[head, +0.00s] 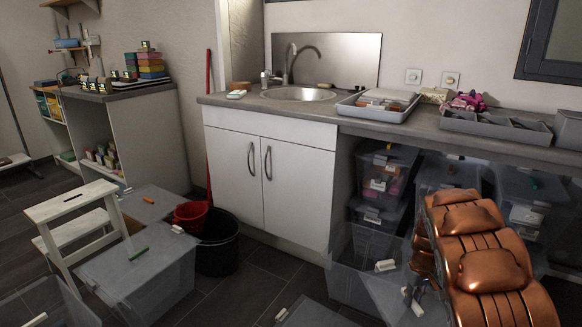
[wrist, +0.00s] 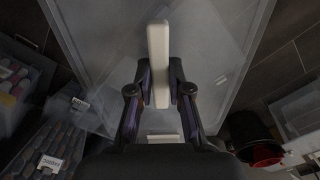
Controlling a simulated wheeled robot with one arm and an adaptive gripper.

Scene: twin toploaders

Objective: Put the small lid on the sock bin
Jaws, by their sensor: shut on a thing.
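In the wrist view my gripper (wrist: 160,92) is shut on an upright white handle (wrist: 158,45). A large clear lid-like panel (wrist: 95,35) spreads behind the handle; I cannot tell whether this is the small lid. At the wrist view's lower left is a clear bin of rolled, sock-like items (wrist: 62,140) with a white label. I cannot read which bin is the sock bin.
Several clear bins stand under the counter, one (head: 385,170) with coloured contents. On the floor at left are a lidded bin (head: 150,285), a white step stool (head: 72,225), a black bucket (head: 218,250) and a red one (head: 190,216). Dark floor (head: 262,275) is free before the cabinet.

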